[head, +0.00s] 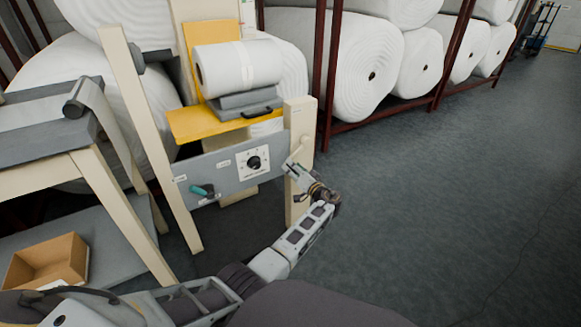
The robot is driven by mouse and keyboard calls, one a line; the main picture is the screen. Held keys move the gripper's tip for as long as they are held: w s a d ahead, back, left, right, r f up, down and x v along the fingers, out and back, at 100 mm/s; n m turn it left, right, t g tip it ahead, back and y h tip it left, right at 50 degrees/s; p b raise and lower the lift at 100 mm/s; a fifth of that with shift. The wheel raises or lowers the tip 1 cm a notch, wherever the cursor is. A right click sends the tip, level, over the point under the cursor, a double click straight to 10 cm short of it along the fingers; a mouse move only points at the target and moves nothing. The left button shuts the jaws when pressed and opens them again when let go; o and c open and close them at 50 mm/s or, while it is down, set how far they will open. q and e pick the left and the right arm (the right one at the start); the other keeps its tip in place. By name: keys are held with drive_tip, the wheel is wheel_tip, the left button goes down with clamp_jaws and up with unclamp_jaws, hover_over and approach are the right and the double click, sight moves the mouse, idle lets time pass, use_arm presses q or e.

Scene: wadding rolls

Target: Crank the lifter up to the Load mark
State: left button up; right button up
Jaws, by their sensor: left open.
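The lifter has a yellow platform (190,126) carrying a white roll (238,66) on a grey cradle (246,102). A grey front panel (222,170) spans its cream posts below the platform. On the panel is a white dial plate with a black knob (254,163); its lettering is too small to read. A teal-handled part (203,190), perhaps the crank, sits lower left on the panel. My left gripper (292,173) is open, beside the right post and right of the dial. I cannot tell whether it touches the post. My right gripper is out of view.
A grey-topped cream bench (45,128) stands at the left, with a cardboard box (47,262) on its lower shelf. Large wadding rolls (365,68) fill dark red racks behind. The grey floor (440,200) at the right is clear.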

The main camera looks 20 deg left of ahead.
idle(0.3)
use_arm(q)
clamp_jaws()
drive_tip(key=shift+s+a+r, duration=0.1)
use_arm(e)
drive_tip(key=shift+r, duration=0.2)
use_arm(q)
drive_tip(key=shift+s+a+r+m+p, duration=0.2)
drive_tip(key=shift+r+m+p, duration=0.25)
drive_tip(key=shift+m+p, duration=0.35)
drive_tip(key=shift+s+a+r+m+p, duration=0.15)
drive_tip(key=shift+s+r+m+p, duration=0.05)
drive_tip(key=shift+r+m+p, duration=0.85)
drive_tip(key=shift+s+a+r+m+p, duration=0.2)
drive_tip(key=shift+r+m+p, duration=0.6)
drive_tip(key=shift+p, duration=0.35)
drive_tip(key=shift+s+a+r+m+p, duration=0.15)
drive_tip(key=shift+r+m+p, duration=0.8)
drive_tip(key=shift+p, duration=0.15)
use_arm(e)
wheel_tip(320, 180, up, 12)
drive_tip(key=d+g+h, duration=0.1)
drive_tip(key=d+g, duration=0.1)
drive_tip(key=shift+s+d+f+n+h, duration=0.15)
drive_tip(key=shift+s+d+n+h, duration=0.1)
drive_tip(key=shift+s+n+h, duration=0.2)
